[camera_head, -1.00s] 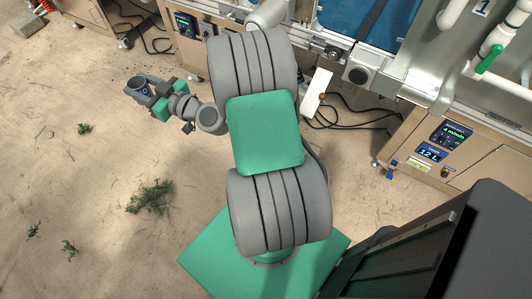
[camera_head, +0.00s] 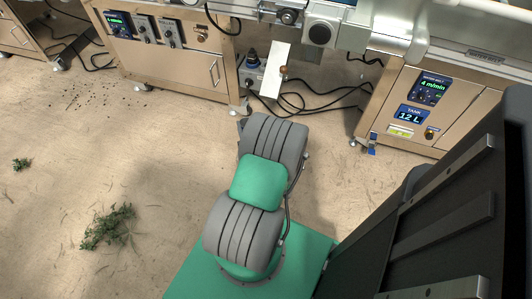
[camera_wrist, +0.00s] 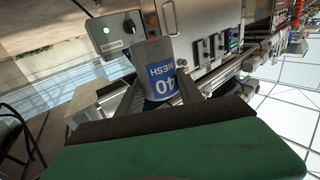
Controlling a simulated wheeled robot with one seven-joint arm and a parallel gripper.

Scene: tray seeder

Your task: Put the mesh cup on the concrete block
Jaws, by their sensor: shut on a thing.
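The mesh cup (camera_wrist: 156,68) is a grey cup with a blue label reading "40 MESH". The inside of the cup is not visible. In the head view neither the cup nor my gripper shows. I cannot make out the concrete block in either view.
Steel machine cabinets (camera_head: 185,62) line the back, with another cabinet (camera_head: 425,105) at right. Black cables (camera_head: 300,104) lie on the floor between them. A green plant clump (camera_head: 108,228) and a smaller one (camera_head: 20,164) lie on open floor at left.

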